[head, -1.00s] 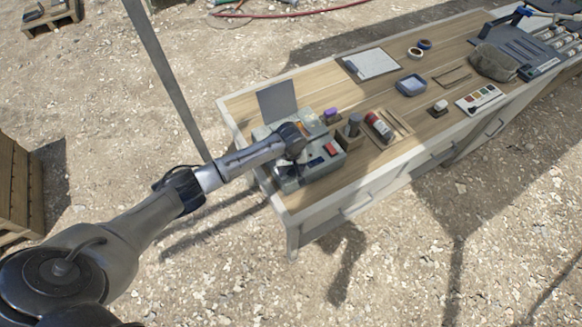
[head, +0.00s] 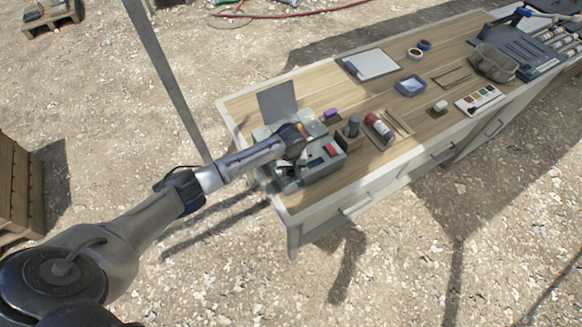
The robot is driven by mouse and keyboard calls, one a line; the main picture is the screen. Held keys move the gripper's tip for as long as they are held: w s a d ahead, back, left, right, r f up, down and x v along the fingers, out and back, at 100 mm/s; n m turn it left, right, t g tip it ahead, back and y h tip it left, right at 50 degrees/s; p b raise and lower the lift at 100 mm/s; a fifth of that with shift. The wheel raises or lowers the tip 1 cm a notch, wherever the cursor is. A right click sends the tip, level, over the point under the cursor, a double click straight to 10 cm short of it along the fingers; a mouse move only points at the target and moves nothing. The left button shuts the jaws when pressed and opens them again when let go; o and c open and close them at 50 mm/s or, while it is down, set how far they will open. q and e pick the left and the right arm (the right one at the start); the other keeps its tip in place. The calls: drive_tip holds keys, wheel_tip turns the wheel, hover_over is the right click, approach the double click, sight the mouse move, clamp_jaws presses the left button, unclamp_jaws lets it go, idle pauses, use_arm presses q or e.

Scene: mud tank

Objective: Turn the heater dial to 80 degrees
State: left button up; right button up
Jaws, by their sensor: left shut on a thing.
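The heater (head: 322,167) is a grey-green box with a red part on its top and an upright dark panel behind it. It stands at the near left end of the long wooden table. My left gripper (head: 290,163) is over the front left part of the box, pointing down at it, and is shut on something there. The dial is hidden behind the gripper and wrist, so its setting cannot be read. My right gripper is not in view.
Right of the box on the table (head: 335,95) are a dark holder (head: 349,134), a red and white can (head: 378,127), a blue-grey dish (head: 410,85) and a clipboard (head: 370,64). A slanting pole (head: 165,75) stands left of the table. The gravel in front is clear.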

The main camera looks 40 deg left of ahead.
use_arm(q)
drive_tip(key=m+p, duration=0.3)
drive_tip(key=shift+r, duration=0.25)
drive_tip(key=m+p, duration=0.2)
drive_tip(key=m, duration=0.1)
drive_tip(key=shift+f+m, duration=0.1)
drive_tip(key=shift+m, duration=0.2)
drive_tip(key=m+p, duration=0.1)
drive_tip(key=m, duration=0.3)
drive_tip(key=shift+f+m+p, duration=0.1)
drive_tip(key=shift+m+p, duration=0.2)
drive_tip(key=m, duration=0.4)
drive_tip(key=shift+m+p, duration=0.3)
drive_tip(key=m, duration=0.4)
drive_tip(key=shift+f, duration=0.1)
drive_tip(key=m+b, duration=0.1)
drive_tip(key=m, duration=0.4)
drive_tip(key=shift+m, duration=0.4)
drive_tip(key=m+b, duration=0.1)
drive_tip(key=m, duration=0.5)
drive_tip(key=shift+m+b, duration=0.7)
drive_tip(key=shift+m, duration=1.2)
